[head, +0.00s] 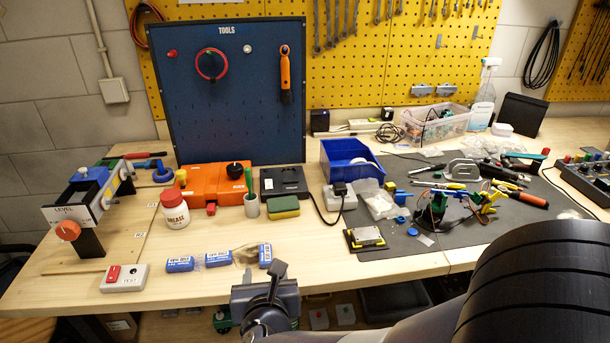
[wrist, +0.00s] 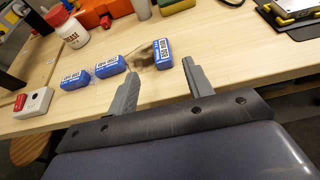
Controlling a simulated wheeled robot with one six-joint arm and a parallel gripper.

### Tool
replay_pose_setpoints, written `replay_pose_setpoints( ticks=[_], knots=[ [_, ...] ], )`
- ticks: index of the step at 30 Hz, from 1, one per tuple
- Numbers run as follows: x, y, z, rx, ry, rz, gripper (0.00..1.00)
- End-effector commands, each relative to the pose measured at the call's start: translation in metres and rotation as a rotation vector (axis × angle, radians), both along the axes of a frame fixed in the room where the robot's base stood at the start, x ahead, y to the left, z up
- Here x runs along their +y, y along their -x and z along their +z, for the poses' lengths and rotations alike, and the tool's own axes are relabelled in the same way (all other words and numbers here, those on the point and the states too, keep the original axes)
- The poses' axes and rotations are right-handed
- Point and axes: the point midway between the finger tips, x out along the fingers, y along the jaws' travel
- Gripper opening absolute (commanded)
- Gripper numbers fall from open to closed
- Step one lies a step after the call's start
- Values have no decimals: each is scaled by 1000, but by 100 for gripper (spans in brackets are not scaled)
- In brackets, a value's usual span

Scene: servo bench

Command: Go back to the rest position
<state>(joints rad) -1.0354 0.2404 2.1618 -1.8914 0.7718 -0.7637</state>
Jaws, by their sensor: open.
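My gripper (wrist: 162,88) is open and empty in the wrist view, its two grey fingers spread apart near the front edge of the wooden bench (wrist: 120,107). In the head view my gripper end (head: 270,285) shows at the bottom middle, in front of the bench edge, with its fingertips hard to make out. A dark smudge (head: 246,254) marks the wood beside the right pack.
A white box with a red button (head: 123,278) sits at the front left. A grease jar (head: 174,208), an orange case (head: 214,188) and a sponge (head: 283,206) stand behind the packs. A grey mat (head: 440,255) with loose parts covers the right. Bare wood lies around the packs.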

Motion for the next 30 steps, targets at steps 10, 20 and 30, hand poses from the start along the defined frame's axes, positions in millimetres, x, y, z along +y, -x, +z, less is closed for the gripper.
replay_pose_setpoints(
  ticks=[10, 20, 30],
  knots=[
    [12, -58, -26, 1, 3, -6, 49],
    [22, -94, -37, 1, 0, -1, 49],
    [22, -93, -18, 1, 1, -1, 49]
  ],
)
